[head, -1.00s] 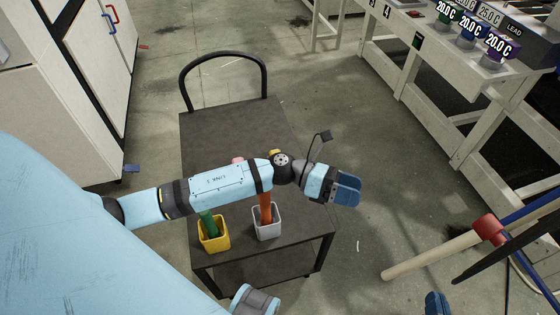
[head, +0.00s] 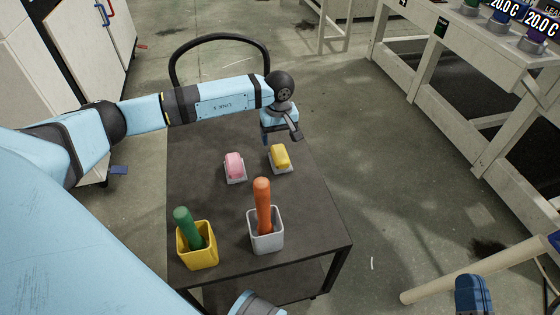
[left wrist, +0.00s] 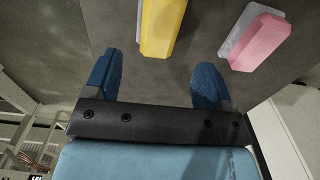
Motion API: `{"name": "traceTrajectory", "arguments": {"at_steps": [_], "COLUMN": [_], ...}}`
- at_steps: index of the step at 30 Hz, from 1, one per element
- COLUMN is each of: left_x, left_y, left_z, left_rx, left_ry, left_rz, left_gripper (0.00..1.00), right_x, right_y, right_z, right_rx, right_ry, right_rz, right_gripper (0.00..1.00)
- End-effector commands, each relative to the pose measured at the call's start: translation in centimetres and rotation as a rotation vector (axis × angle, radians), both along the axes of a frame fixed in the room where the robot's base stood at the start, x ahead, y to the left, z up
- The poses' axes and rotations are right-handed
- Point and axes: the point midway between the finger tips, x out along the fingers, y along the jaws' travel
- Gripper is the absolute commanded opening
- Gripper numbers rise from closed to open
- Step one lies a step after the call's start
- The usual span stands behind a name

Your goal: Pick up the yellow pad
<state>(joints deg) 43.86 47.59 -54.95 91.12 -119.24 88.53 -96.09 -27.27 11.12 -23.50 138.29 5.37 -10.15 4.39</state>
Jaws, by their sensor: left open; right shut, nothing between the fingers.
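The yellow pad (head: 280,156) sits on a small pale base on the dark cart top, right of a pink pad (head: 234,166). My left gripper (head: 277,132) is over the cart, just behind the yellow pad, pointing downward. In the left wrist view its two blue fingers (left wrist: 158,72) are apart and empty. The yellow pad (left wrist: 163,25) shows ahead, roughly in line with the gap, its near end close to the fingertips. The pink pad (left wrist: 262,40) lies to its right there. My right gripper (head: 473,294) is at the lower right, away from the cart, shut and empty.
A yellow cup (head: 198,252) with a green stick (head: 187,226) and a grey cup (head: 266,238) with an orange stick (head: 263,205) stand at the cart's front. The cart's black handle (head: 220,39) rises at the back. The cart's right side (head: 315,220) is clear.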

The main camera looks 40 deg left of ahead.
Motion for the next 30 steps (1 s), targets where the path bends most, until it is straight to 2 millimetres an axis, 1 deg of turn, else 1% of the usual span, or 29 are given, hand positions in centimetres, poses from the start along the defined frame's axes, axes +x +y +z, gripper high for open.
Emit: {"name": "traceTrajectory", "arguments": {"at_steps": [1, 3, 8, 15, 18, 21, 27, 29, 30], "left_x": [0.0, 0.0, 0.0, -0.1, -0.1, 0.0, 0.0, 0.0, 0.0], "left_y": [0.0, 0.0, 0.0, -0.3, -0.3, -0.2, -0.2, -0.2, -0.2], "left_z": [-1.1, -1.9, -2.8, -6.4, -7.4, -7.7, -7.7, -7.7, -7.7], "left_rx": [-0.002, -0.001, -0.002, -0.003, -0.004, -0.003, -0.003, -0.003, -0.003], "left_ry": [0.001, 0.000, -0.001, 0.000, 0.000, -0.002, -0.002, -0.002, -0.002], "left_rz": [0.002, 0.003, 0.002, 0.002, 0.003, 0.003, 0.002, 0.002, 0.002], "left_gripper": [0.77, 0.77, 0.77, 0.77, 0.77, 0.77, 0.77, 0.63, 0.54], "right_x": [0.0, -0.1, -0.2, 0.0, 0.1, 0.1, 0.1, 0.1, 0.1], "right_y": [0.1, 0.2, 0.3, 0.5, 0.5, 0.6, 0.6, 0.6, 0.6], "right_z": [0.1, 0.4, 0.7, -1.6, -2.0, -2.2, -2.1, -2.1, -2.1], "right_rx": [0.009, 0.019, 0.030, 0.000, -0.008, -0.011, -0.012, -0.012, -0.012], "right_ry": [-0.015, -0.028, -0.041, 0.020, 0.038, 0.046, 0.046, 0.046, 0.046], "right_rz": [0.004, 0.008, 0.014, 0.031, 0.036, 0.038, 0.039, 0.039, 0.039], "right_gripper": [0.00, 0.00, 0.00, 0.00, 0.00, 0.00, 0.00, 0.00, 0.00]}}
